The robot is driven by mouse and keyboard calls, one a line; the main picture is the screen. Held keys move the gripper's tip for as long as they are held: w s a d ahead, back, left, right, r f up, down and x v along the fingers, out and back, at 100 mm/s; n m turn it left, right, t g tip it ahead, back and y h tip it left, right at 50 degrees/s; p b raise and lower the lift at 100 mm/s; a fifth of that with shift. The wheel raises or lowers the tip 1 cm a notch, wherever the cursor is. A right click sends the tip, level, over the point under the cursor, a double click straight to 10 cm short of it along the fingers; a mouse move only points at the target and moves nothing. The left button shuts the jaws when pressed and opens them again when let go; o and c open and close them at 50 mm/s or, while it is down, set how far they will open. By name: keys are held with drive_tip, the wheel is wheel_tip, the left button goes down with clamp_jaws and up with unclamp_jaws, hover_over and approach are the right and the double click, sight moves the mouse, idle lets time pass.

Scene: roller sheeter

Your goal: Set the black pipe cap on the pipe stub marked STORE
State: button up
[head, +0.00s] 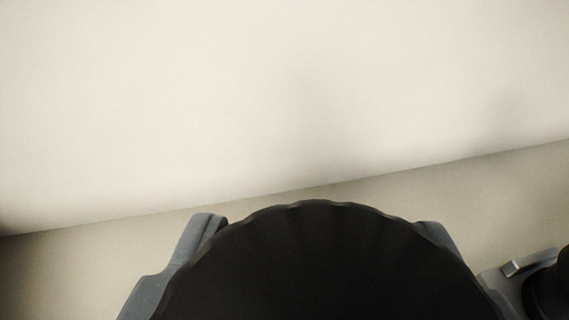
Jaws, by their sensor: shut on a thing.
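The black pipe cap (325,265) fills the lower middle of the head view, a round dark piece with a scalloped rim. My gripper (318,228) is shut on it, with one grey finger at its left side and one at its right. The cap hides most of what lies below and behind it. No pipe stub and no STORE marking can be made out in this view.
A pale, plain surface (280,90) fills the upper part of the view. A beige band (90,255) runs below its slanting edge. At the lower right, a grey plate with a small metal piece (512,267) sits beside a dark rounded thing (548,290), partly cut off.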

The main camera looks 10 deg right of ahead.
drive_tip(key=shift+w+a+f, duration=0.2)
drive_tip(key=f+b, duration=0.2)
drive_tip(key=f, duration=0.1)
drive_tip(key=f+b, duration=0.3)
drive_tip(key=f, duration=0.1)
drive_tip(key=shift+s+d+f+b, duration=0.1)
drive_tip(key=shift+d+f+b, duration=0.1)
drive_tip(key=shift+b, duration=0.15)
drive_tip(key=shift+s, duration=0.2)
idle(0.6)
drive_tip(key=shift+f+b, duration=0.2)
drive_tip(key=shift+b, duration=0.35)
idle(0.3)
drive_tip(key=shift+f+b, duration=0.3)
drive_tip(key=shift+f, duration=0.05)
drive_tip(key=shift+f+b, duration=0.35)
drive_tip(key=shift+f, duration=0.05)
drive_tip(key=shift+f+b, duration=0.3)
